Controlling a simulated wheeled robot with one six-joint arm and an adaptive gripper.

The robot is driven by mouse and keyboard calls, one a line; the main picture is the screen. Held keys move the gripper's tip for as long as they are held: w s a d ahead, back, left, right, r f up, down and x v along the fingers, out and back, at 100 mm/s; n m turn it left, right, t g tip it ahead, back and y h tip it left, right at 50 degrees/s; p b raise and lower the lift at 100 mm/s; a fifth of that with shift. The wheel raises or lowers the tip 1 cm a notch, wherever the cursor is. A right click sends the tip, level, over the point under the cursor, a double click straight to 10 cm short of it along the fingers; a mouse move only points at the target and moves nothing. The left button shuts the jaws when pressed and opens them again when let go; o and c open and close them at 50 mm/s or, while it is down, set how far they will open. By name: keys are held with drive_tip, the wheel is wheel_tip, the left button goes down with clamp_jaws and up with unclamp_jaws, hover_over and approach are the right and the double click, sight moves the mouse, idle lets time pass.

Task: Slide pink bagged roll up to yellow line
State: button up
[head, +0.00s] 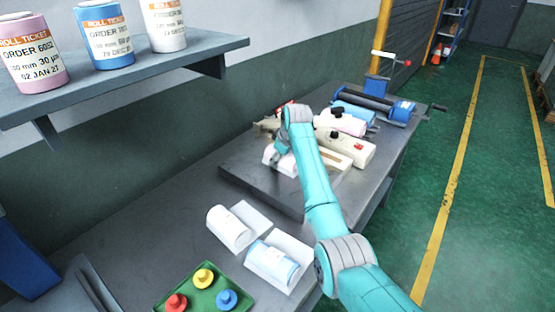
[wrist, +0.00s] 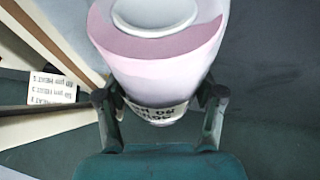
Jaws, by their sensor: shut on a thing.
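The pink bagged roll (wrist: 150,48) fills the upper middle of the wrist view, with a pale core disc and a printed label on its near side. My gripper (wrist: 160,97) is shut on it, one finger at each side. In the head view my gripper (head: 277,156) is low over a raised grey platform (head: 246,172) on the bench, with a whitish part of the roll (head: 288,165) beside it. The arm hides much of that area. I cannot make out the task's yellow line on the bench; yellow lines (head: 448,190) show on the floor.
A cream machine (head: 345,147) with a red knob stands just right of my gripper. White (head: 228,228) and blue (head: 272,262) rolls lie in white holders in front. A green tray (head: 200,268) holds coloured knobs. A shelf (head: 120,75) with labelled rolls overhangs the left.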

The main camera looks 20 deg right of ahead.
drive_tip(key=shift+w+d+f, duration=0.1)
drive_tip(key=shift+w+d, duration=0.45)
drive_tip(key=shift+d, duration=0.25)
drive_tip(key=shift+w+d, duration=0.5)
drive_tip(key=shift+d, duration=0.3)
drive_tip(key=shift+w+d+f, duration=0.1)
drive_tip(key=shift+w+d, duration=0.45)
drive_tip(key=shift+d, duration=0.25)
drive_tip(key=shift+w+a, duration=0.15)
drive_tip(key=shift+w, duration=0.05)
drive_tip(key=o, duration=1.5)
drive_tip(key=shift+r, duration=0.1)
drive_tip(key=shift+s+r, duration=0.1)
drive_tip(key=shift+r, duration=0.45)
drive_tip(key=v, duration=1.1)
